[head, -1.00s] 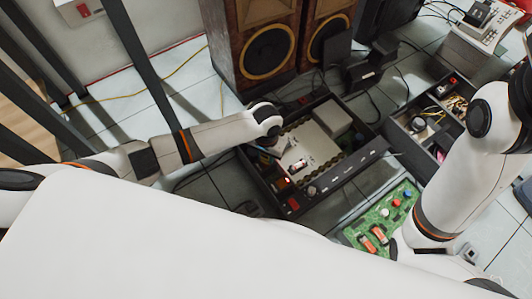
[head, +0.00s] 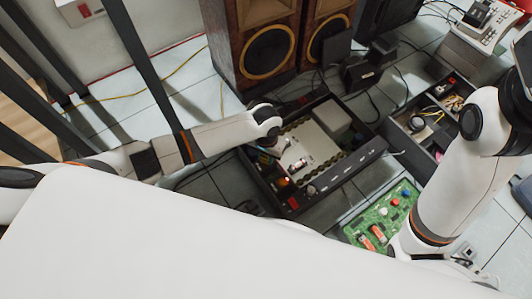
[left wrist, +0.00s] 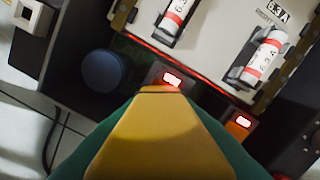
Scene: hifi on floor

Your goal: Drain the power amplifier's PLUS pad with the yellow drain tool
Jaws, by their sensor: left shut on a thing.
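The power amplifier is the open black chassis (head: 345,178) on the floor in the middle of the head view. In the left wrist view, the yellow drain tool (left wrist: 160,135) fills the lower middle, with green sides. Its far end appears right at a red-lit spot (left wrist: 172,78) on the amplifier; I cannot tell whether it touches. A second red-lit spot (left wrist: 241,122) is to the right. I cannot read any PLUS marking. My left gripper (head: 270,140) is over the amplifier's left part, shut on the tool; its fingers are hardly visible. My right gripper is hidden.
White fuses with red bands (left wrist: 255,62) and a dark round knob or cap (left wrist: 105,70) are near the tool. A green circuit board (head: 385,215) lies on the floor to the right. Wooden speakers (head: 250,50) stand behind. An open black box of parts (head: 425,125) is farther right.

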